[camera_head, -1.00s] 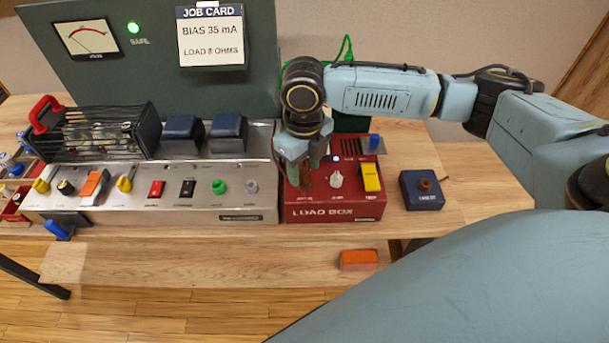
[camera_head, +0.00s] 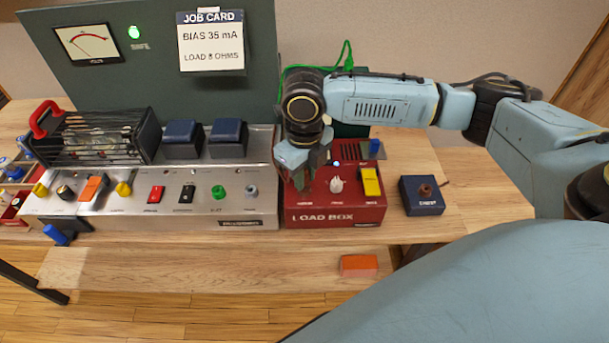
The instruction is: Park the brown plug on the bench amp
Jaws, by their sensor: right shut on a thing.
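A brown plug-like piece (camera_head: 426,191) stands on a small dark blue box (camera_head: 421,207) at the right of the bench, with a short dark strand beside it. The bench amp (camera_head: 120,208) is the long silver chassis at left, with a row of coloured controls. My right gripper (camera_head: 300,183) points down at the left part of the red load box (camera_head: 345,215), well left of the brown piece. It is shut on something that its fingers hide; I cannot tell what. My left gripper is not in view.
A green knob (camera_head: 219,192) and a grey knob (camera_head: 252,191) sit at the amp's right end. The load box has a white knob (camera_head: 337,184) and a yellow switch (camera_head: 371,182). An orange block (camera_head: 358,265) lies in front. A green cable (camera_head: 347,55) runs behind my right arm.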

